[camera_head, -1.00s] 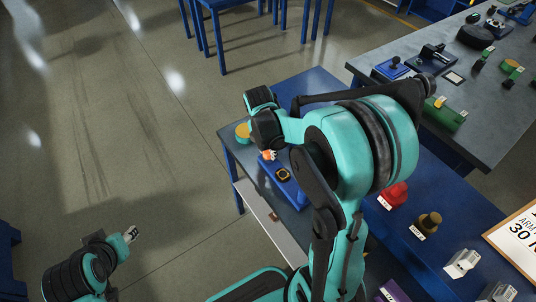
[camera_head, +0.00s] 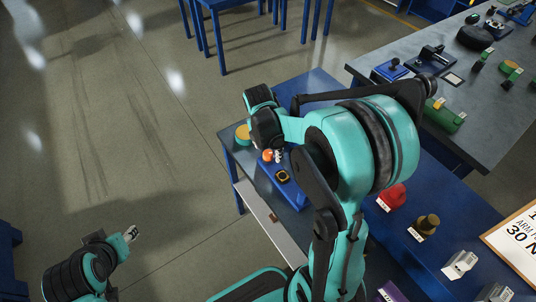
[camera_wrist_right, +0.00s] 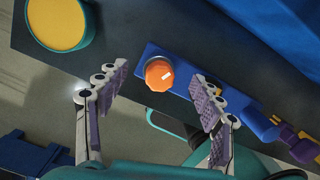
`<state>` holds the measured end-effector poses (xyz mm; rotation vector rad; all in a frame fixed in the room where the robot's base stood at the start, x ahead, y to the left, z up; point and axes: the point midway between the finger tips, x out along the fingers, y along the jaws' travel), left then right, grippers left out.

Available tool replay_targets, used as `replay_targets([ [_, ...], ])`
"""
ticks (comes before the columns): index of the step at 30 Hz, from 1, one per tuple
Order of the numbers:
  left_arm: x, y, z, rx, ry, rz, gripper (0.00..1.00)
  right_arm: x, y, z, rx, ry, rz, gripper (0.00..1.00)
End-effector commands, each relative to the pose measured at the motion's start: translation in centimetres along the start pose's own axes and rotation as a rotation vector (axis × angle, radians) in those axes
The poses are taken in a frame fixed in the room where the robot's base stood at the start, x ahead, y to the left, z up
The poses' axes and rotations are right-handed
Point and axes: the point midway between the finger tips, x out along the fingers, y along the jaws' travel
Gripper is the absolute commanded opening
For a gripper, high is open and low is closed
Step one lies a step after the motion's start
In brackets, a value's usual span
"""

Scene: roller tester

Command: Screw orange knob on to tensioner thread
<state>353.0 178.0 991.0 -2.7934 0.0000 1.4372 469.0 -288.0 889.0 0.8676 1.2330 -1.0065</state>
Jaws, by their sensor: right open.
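The orange knob (camera_head: 268,155) is at the far end of the blue tensioner base (camera_head: 292,194), partly beside my right gripper's fingers. The thread is not visible; I cannot tell how far the knob is seated. My right gripper (camera_head: 277,156) is open; in the wrist view its fingers (camera_wrist_right: 159,84) stand apart on either side of the knob with gaps. My left gripper (camera_head: 131,234) is away over the floor at lower left, its jaws unclear.
A yellow-topped round teal object (camera_head: 242,133) stands beside the right gripper. A black and yellow part (camera_head: 283,176) sits on the blue base.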

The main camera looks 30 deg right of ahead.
Motion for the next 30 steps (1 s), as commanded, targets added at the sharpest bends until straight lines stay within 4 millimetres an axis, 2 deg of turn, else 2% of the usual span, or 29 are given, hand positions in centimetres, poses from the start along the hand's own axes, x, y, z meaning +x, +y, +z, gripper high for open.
replay_targets([
  [1, -0.7, 0.0, -0.5, 0.000, 0.000, 0.000, 0.40, -1.0, 0.0, 0.1, 0.000, 0.000, 0.000, 0.67],
  [5, -1.4, 0.0, -1.0, 0.000, 0.000, 0.000, 0.40, -2.1, 0.0, 0.3, 0.000, 0.000, 0.000, 0.67],
  [16, -1.3, 0.0, -0.9, 0.000, 0.000, 0.000, 0.40, -2.0, 0.0, 0.3, -0.028, 0.000, 0.004, 0.67],
  [24, -1.4, 0.0, -1.0, 0.000, 0.000, 0.000, 0.40, -2.0, -0.1, 0.3, -0.402, -0.001, 0.058, 0.67],
  [30, -1.4, 0.0, -1.0, 0.000, 0.000, 0.000, 0.40, -2.0, -0.1, 0.3, -0.537, -0.002, 0.078, 0.67],
])
